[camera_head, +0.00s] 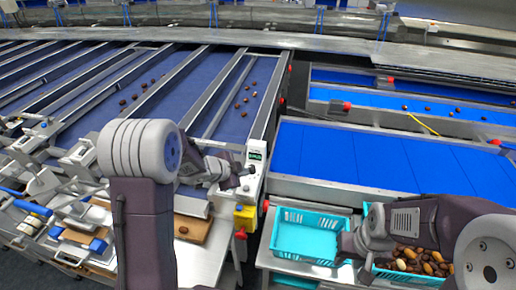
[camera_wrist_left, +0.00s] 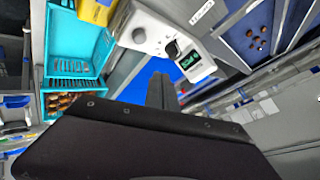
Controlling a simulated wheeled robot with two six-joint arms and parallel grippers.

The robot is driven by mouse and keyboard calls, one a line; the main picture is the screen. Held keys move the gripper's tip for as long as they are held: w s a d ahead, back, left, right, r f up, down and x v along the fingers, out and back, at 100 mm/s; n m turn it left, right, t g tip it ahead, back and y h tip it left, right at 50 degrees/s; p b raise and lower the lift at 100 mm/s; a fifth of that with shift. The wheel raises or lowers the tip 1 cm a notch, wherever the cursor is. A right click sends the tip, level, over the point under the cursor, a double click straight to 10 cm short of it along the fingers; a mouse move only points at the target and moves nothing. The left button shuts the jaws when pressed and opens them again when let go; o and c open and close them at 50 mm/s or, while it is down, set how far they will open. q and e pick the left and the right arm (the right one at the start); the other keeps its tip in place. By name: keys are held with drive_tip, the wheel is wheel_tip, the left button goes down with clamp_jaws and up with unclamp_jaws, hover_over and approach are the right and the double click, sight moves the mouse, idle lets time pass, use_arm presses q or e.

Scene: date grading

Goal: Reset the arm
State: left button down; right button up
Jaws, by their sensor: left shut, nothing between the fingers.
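My left gripper (camera_head: 241,181) is in front of the white control box (camera_head: 254,164), close to its face; I cannot tell whether it touches. In the left wrist view the box (camera_wrist_left: 150,32) shows a dark knob and a lit green display, and the shut, empty fingers (camera_wrist_left: 160,88) point toward it. My right gripper (camera_head: 350,246) is low between the empty turquoise crate (camera_head: 283,218) and the crate of dates (camera_head: 390,277). Its fingertips are too small and dark to judge.
Blue sorting lanes (camera_head: 235,110) with several dates lie behind on the left. A wide blue belt (camera_head: 350,158) lies behind the crates. A single date (camera_head: 182,230) rests on a brown board at the left bench. A yellow block (camera_head: 245,217) sits below the control box.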

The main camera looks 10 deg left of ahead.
use_arm(q)
drive_tip(key=d+b, duration=0.1)
drive_tip(key=b, duration=0.1)
drive_tip(key=d+f+b, duration=0.1)
drive_tip(key=b, duration=0.1)
drive_tip(key=shift+w+m+t, duration=0.15)
drive_tip(key=shift+m+t, duration=0.15)
drive_tip(key=s+f+n+b, duration=0.1)
drive_tip(key=b, duration=0.2)
drive_tip(key=shift+d+n+b, duration=0.1)
drive_tip(key=shift+n+b, duration=0.2)
drive_tip(key=shift+b, duration=0.05)
drive_tip(key=s+a+f+n+g+y+b, duration=0.1)
drive_tip(key=s+f+n, duration=0.4)
drive_tip(key=s, duration=0.6)
drive_tip(key=s+a+f+n+g+y+b, duration=0.1)
drive_tip(key=s+a+f+n+g+y, duration=0.1)
drive_tip(key=s+f+n+g, duration=0.3)
drive_tip(key=s+a+n+g, duration=0.1)
drive_tip(key=s+n, duration=0.2)
drive_tip(key=s, duration=0.3)
drive_tip(key=shift+s+f+n+g+y+b, duration=0.25)
drive_tip(key=shift+s+n+g+y+b, duration=0.05)
drive_tip(key=shift+s+y+b, duration=0.1)
